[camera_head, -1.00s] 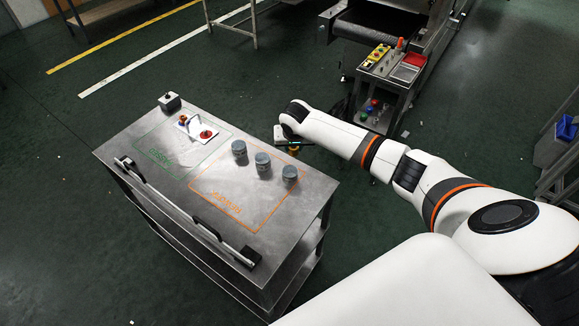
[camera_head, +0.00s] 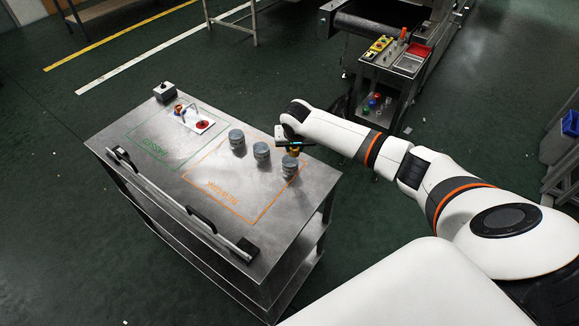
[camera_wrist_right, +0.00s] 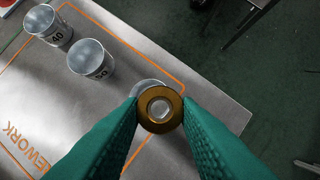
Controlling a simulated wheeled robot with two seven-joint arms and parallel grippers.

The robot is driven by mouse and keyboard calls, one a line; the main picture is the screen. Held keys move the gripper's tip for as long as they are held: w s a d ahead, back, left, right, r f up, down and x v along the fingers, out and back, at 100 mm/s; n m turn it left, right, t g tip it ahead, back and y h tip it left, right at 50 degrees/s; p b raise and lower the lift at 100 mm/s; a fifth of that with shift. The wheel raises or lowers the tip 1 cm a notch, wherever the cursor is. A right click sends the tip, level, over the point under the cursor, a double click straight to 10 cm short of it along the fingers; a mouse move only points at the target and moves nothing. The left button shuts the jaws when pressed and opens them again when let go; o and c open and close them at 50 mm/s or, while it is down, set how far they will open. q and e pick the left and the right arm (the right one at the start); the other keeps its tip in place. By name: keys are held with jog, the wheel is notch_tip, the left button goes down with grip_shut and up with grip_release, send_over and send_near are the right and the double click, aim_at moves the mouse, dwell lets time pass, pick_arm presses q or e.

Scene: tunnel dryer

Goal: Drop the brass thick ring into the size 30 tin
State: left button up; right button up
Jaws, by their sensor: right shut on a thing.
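My right gripper (camera_head: 292,147) is shut on the brass thick ring (camera_wrist_right: 148,123), held between teal fingers in the right wrist view. In the head view the ring (camera_head: 293,152) is a small gold patch under the gripper. Three grey tins stand in a row on the cart: left (camera_head: 236,138), middle (camera_head: 261,152) and right (camera_head: 289,168). The wrist view shows tins marked 40 (camera_wrist_right: 47,24) and 50 (camera_wrist_right: 90,58). The third tin (camera_wrist_right: 148,85) is mostly hidden beneath the ring and its number does not show. My left gripper is not in view.
The steel cart top (camera_head: 215,235) has an orange outline around the tins and a green one at left. A white plate (camera_head: 197,124) with red and orange parts and a small grey box (camera_head: 165,92) stand at the back left. A control stand (camera_head: 392,62) is beyond.

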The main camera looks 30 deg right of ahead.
jog(key=o, duration=0.9)
jog(key=b+v, duration=0.1)
jog(key=v, duration=1.1)
